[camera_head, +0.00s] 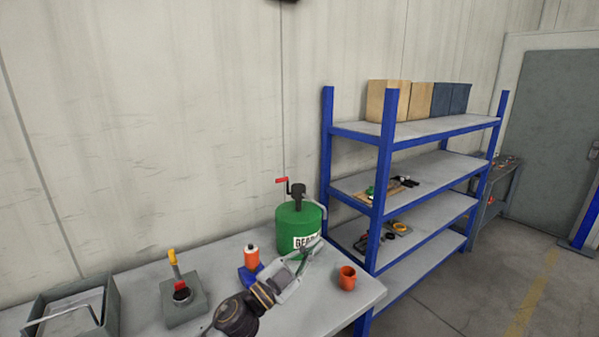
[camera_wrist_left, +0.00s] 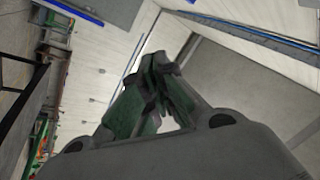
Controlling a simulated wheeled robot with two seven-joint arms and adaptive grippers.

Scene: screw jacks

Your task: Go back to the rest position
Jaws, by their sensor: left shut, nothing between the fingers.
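My left gripper (camera_head: 310,252) is above the right part of the workbench, in front of the green drum (camera_head: 290,228), and overlaps its lower part in the head view. Its fingers (camera_wrist_left: 157,88) are closed together with nothing between them in the left wrist view. An orange bottle-shaped jack with a blue base (camera_head: 251,257) stands just left of my left wrist, partly hidden by it. An orange cup (camera_head: 347,279) stands to the right of the gripper, apart from it. My right gripper is not in view.
The grey workbench (camera_head: 330,312) runs along the wall. A grey block with a red and yellow lever (camera_head: 184,299) and a grey open box (camera_head: 110,303) stand at the left. A blue-framed shelf (camera_head: 384,190) rises right behind the bench. Open floor (camera_head: 485,295) lies right.

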